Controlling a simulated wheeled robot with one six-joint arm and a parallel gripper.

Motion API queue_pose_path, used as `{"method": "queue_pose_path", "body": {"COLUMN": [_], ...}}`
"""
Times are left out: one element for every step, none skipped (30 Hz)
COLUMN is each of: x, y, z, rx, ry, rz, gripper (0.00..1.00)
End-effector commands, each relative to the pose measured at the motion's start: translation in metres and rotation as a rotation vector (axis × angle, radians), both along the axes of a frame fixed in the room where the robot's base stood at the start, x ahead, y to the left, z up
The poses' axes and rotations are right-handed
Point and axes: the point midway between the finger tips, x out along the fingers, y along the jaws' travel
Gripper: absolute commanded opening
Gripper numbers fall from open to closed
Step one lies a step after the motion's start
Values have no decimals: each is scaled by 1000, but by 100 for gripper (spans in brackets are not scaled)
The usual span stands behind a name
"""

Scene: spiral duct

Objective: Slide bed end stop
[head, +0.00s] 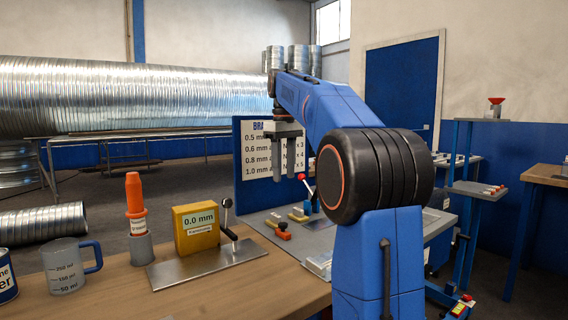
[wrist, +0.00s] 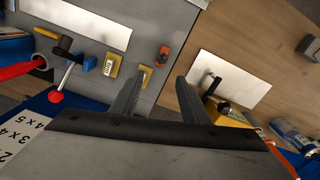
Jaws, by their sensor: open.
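A small orange-red block (head: 283,231) sits on the grey bed (head: 262,217) of the bench machine, near its front left edge; it may be the end stop. In the wrist view the orange block (wrist: 163,53) lies beyond my fingertips, near the bed's edge. Yellow blocks with pale labels stand beside it; one (head: 298,214) shows in the head view, and two show in the wrist view. My gripper (head: 270,172) is open and empty, pointing down above the bed. Its two fingers (wrist: 160,77) are apart and touch nothing that I can see.
A red-knobbed lever (head: 308,185) stands on the bed near my arm. On the wooden table are a yellow gauge (head: 195,230) with a lever on a metal plate, an orange nozzle bottle (head: 135,196) and a measuring jug (head: 65,267). A blue board with a chart (head: 280,150) stands behind.

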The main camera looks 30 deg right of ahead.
Motion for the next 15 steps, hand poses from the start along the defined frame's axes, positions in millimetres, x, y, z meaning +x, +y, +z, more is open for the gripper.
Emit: {"method": "queue_pose_path", "body": {"x": [0, 1, 1, 0, 0, 0, 0, 0, 0, 0, 0, 0, 0, 0, 0], "y": [0, 0, 0, 0, 0, 0, 0, 0, 0, 0, 0, 0, 0, 0, 0], "z": [7, 10, 14, 16, 18, 20, 21, 22, 23, 23, 23, 23, 23, 23, 23], "rx": [-1, -1, -1, -1, 0, 0, 0, 0, 0, 0, 0, 0, 0, 0, 0], "ry": [-1, -1, -1, -1, 0, 0, 0, 0, 0, 0, 0, 0, 0, 0, 0], "rz": [0, 0, 0, 0, 0, 0, 0, 0, 0, 0, 0, 0, 0, 0, 0], "gripper": [41, 41, 41, 41, 41, 41, 41, 41, 41, 41, 41, 41, 41, 41, 41]}}
